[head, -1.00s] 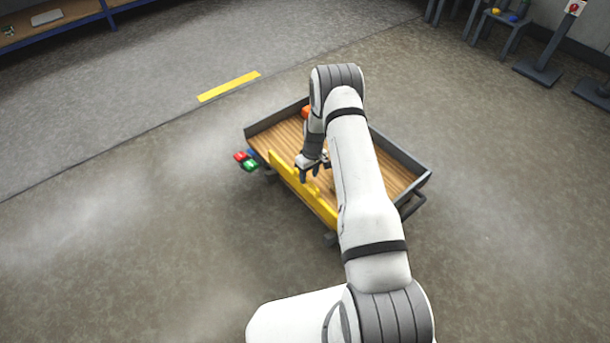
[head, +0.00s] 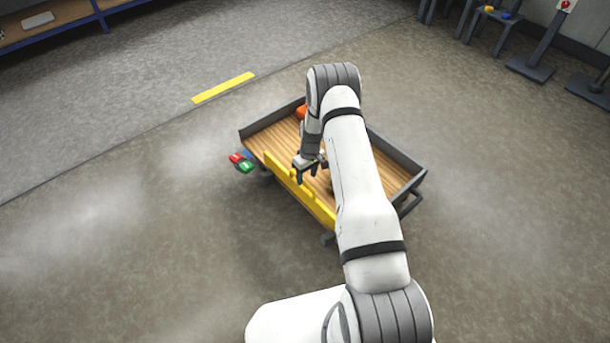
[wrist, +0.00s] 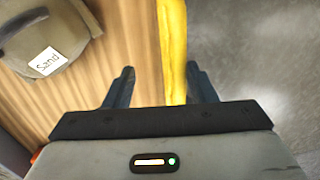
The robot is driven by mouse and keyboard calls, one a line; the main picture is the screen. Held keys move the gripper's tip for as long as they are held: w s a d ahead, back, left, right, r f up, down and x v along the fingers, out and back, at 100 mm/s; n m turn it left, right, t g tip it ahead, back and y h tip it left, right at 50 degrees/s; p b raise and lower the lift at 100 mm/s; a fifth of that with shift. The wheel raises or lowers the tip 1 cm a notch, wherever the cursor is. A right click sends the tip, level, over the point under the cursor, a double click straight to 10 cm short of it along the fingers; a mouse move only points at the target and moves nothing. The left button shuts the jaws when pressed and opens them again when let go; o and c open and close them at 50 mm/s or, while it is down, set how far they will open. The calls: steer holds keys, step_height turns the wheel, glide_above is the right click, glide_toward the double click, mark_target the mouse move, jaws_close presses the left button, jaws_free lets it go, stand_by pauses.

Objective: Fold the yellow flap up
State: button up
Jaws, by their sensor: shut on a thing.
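The yellow flap (head: 322,207) runs along the near left side of a wooden-bedded cart (head: 268,137) and stands up along its edge. It also shows in the wrist view as a yellow strip (wrist: 172,45) running between my fingers. My gripper (head: 308,176) is over this side of the cart, shut on the yellow flap near its middle. In the wrist view my gripper (wrist: 161,76) has one finger on the bed side and one on the floor side. My arm hides part of the cart and the flap's near end.
A bag labelled "Sand" (wrist: 50,38) lies on the bed beside the flap. An orange thing (head: 301,112) is at the bed's far corner. Red, green and blue blocks (head: 245,165) are at the cart's left corner. The floor (head: 130,240) to the left is clear.

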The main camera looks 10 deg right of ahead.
step_height(320, 180, up, 8)
steer(key=p, duration=0.1)
steer(key=shift+w+d+f+p, duration=0.25)
steer(key=shift+w+d+p, duration=0.1)
steer(key=s+a+r+m+p, duration=0.1)
steer(key=s+r+p, duration=0.25)
steer(key=r, duration=0.95)
steer(key=s+a+r+t+p, duration=0.1)
steer(key=s+r+p, duration=0.25)
steer(key=r, duration=0.95)
steer(key=s+a+r+m+p, duration=0.15)
steer(key=r+p, duration=0.35)
steer(key=r, duration=0.8)
steer(key=s+r+m+t+h+p, duration=0.1)
steer(key=s+r+p, duration=1.1)
steer(key=s+r, duration=1.3)
steer(key=shift+s+a+m+t+p, duration=0.3)
steer(key=shift+s+a+m+t, duration=0.15)
steer(key=shift+s+m+t, duration=0.3)
steer(key=shift+w, duration=0.15)
steer(key=shift+c, duration=0.4)
